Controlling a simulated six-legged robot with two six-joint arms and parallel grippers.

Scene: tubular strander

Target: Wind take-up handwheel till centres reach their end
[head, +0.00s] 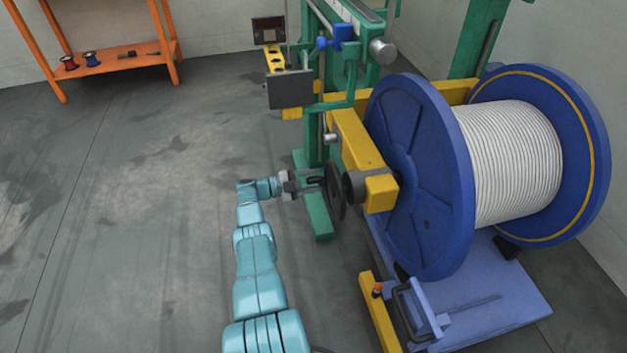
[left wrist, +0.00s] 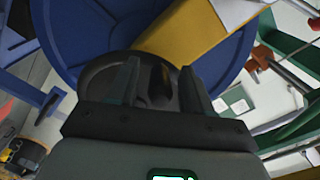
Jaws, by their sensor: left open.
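The take-up handwheel (head: 335,198) is a dark wheel, seen nearly edge-on, beside the green stand left of the big blue reel. In the left wrist view the dark handwheel (left wrist: 101,78) lies just beyond my fingers, partly hidden by them. My left gripper (head: 298,185) is open at the wheel's left side. Its two fingers (left wrist: 160,72) stand either side of a dark handle-like part, with gaps showing; I cannot tell whether they touch it. The blue reel (head: 415,165) wound with white strand (head: 510,160) sits by a yellow arm (head: 355,140) with a dark round hub. My right gripper is out of view.
A green frame (head: 318,212) with a grey box (head: 290,89) stands close to my left gripper. A light-blue platform (head: 490,300) and a yellow post (head: 378,315) lie in front of the reel. An orange shelf (head: 120,62) stands far left. The left floor is clear.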

